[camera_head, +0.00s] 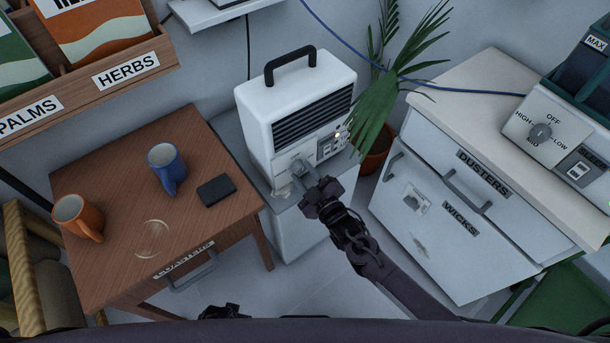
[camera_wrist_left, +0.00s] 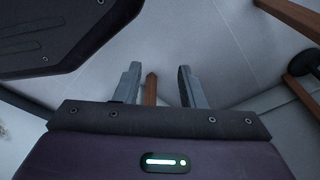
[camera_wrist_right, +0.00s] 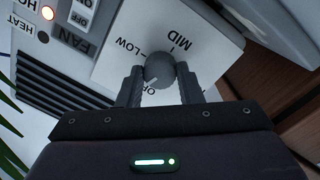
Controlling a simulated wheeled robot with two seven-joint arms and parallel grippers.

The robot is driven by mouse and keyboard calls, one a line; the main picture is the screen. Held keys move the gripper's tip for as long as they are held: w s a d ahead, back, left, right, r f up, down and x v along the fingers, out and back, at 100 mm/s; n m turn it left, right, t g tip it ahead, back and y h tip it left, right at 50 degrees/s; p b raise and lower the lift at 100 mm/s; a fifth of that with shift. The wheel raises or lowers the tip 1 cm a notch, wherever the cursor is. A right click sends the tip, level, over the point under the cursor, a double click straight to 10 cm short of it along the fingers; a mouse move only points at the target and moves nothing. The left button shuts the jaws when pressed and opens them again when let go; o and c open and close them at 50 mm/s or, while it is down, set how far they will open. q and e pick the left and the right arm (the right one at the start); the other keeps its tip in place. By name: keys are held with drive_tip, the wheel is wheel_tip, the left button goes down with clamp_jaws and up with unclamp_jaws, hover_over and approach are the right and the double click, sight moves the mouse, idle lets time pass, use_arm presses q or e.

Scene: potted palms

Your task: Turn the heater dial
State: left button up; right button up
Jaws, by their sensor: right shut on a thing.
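The white heater (camera_head: 255,120) with a black top handle and dark grille stands on a low grey cabinet. Its round grey dial (camera_wrist_right: 158,68) sits on a white plate with LOW, MID and partly covered OFF marks in the right wrist view. My right gripper (camera_head: 303,178) reaches the heater's lower front. In the right wrist view its fingers (camera_wrist_right: 160,82) are shut on the dial from both sides. I cannot clearly read where the dial points. My left gripper (camera_wrist_left: 154,85) is open and empty over the floor, low in the head view.
A wooden table (camera_head: 110,160) at left bears a blue mug (camera_head: 165,168), an orange mug (camera_head: 78,215) and a dark flat box (camera_head: 216,191). A palm (camera_head: 378,115) leans beside the heater. Another dial (camera_head: 540,131) is on the appliance at right. The heater's lamp (camera_wrist_right: 47,13) glows.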

drive_tip(key=n, duration=0.3)
drive_tip(key=shift+f, duration=0.1)
drive_tip(key=shift+n+b, duration=0.3)
drive_tip(key=shift+n, duration=0.1)
use_arm(q)
drive_tip(key=shift+w+r, duration=0.4)
drive_tip(key=shift+w, duration=0.25)
drive_tip(key=shift+d, duration=0.15)
use_arm(e)
drive_tip(key=o, duration=1)
